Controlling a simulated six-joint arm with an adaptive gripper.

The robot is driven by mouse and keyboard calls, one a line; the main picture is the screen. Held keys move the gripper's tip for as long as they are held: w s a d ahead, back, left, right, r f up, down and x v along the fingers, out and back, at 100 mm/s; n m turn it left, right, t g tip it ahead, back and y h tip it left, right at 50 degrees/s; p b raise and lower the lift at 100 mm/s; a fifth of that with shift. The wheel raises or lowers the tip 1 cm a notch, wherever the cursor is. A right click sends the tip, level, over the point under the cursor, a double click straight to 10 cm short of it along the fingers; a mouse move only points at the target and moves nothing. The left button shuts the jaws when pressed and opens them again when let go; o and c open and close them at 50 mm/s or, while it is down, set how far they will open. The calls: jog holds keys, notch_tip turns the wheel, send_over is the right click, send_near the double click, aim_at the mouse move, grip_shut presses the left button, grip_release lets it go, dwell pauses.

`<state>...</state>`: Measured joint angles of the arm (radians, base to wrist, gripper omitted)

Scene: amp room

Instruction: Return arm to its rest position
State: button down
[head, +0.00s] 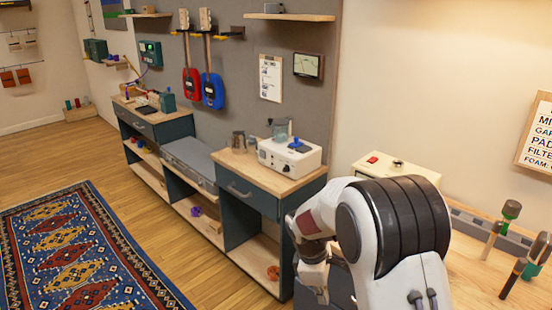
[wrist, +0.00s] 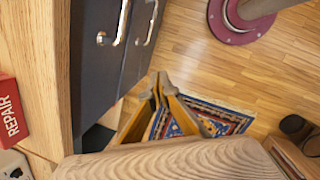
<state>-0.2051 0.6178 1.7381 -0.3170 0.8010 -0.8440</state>
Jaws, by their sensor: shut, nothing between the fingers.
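My arm (head: 400,230) is white with black bands and stands bent at the lower right of the head view, in front of the bench. My gripper (wrist: 160,78) shows in the wrist view with its two fingers together at the tips. It is shut and empty. It points down past dark drawer fronts (wrist: 95,60) toward the wooden floor and the patterned rug (wrist: 215,118). In the head view the gripper is largely hidden by the arm.
A workbench (head: 245,168) with shelves runs along the wall. A white device (head: 290,155) with a blue knob stands on it. Red and blue guitars (head: 212,88) hang above. Tools (head: 511,210) stand at the right. A red REPAIR box (wrist: 8,110) is close at left. The floor (head: 130,165) is open.

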jog(key=s+d+r+m+t+y, duration=0.1)
jog(key=s+d+r+m+t, duration=0.1)
jog(key=s+r+m, duration=0.5)
jog(key=s+d+r+m+t+y, duration=0.1)
jog(key=s+d+r+m+t, duration=0.2)
jog(key=s+r+m, duration=0.4)
jog(key=shift+s+r+m+y, duration=0.15)
jog(key=shift+s+r, duration=2.05)
jog(key=shift+s, duration=1.95)
jog(key=shift+s+r+m+y, duration=0.15)
jog(key=shift+s+r, duration=2.05)
jog(key=shift+s, duration=1.9)
